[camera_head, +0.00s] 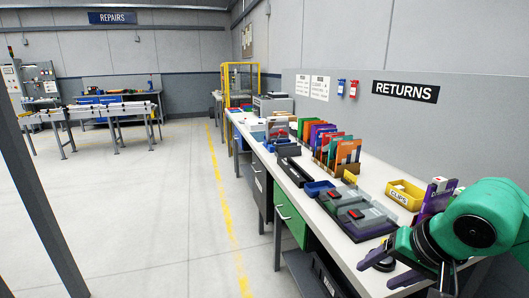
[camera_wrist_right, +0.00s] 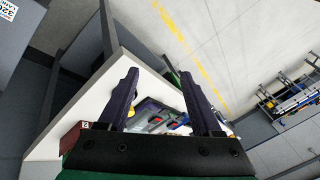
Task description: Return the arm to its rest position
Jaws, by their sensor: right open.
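My right arm, green with a dark wrist, comes in at the lower right of the head view. Its gripper (camera_head: 390,268) is over the near end of the long white table, fingers pointing left. In the right wrist view the two dark fingers of the gripper (camera_wrist_right: 159,74) stand wide apart with nothing between them. The table's white top (camera_wrist_right: 88,92) lies beyond and below them, tilted in that view. My left gripper is in neither view.
Near the right gripper on the table (camera_head: 375,185) are grey trays with red parts (camera_head: 358,214), a yellow clips bin (camera_head: 405,194) and a purple upright item (camera_head: 436,200). Coloured folders (camera_head: 325,143) stand farther back. The floor (camera_head: 170,200) left of the table is clear.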

